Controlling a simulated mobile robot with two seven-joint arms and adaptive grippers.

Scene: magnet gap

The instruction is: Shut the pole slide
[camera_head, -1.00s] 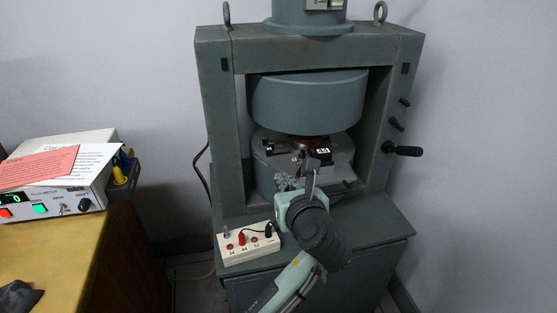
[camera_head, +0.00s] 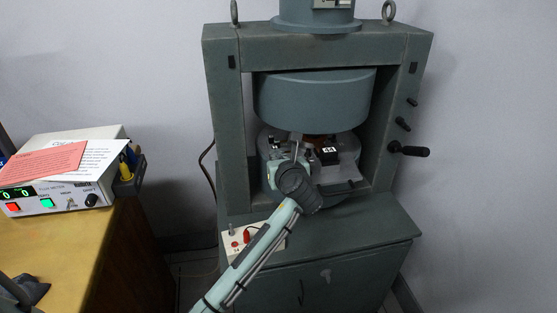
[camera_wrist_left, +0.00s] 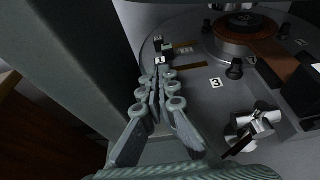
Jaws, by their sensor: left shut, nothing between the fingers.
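The magnet's lower pole plate (camera_head: 348,168) lies in the gap under the big upper pole (camera_head: 312,98). I cannot tell for sure which part is the pole slide. In the left wrist view the grey plate (camera_wrist_left: 190,80) carries small black blocks by label 1 (camera_wrist_left: 160,60), a black knob (camera_wrist_left: 235,69) near label 3 (camera_wrist_left: 215,83), and a copper-coloured round piece (camera_wrist_left: 245,24). My left gripper (camera_head: 296,140) is shut and empty at the plate's left part; its fingertips (camera_wrist_left: 158,72) show just below label 1. Contact is unclear. My right gripper is out of view.
The frame's left post (camera_wrist_left: 70,55) stands close to the left gripper. A silver fitting (camera_wrist_left: 258,122) sits on the plate at right. My left arm partly covers a white terminal box (camera_head: 234,243). A flux meter (camera_head: 60,190) stands on the wooden table (camera_head: 70,250).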

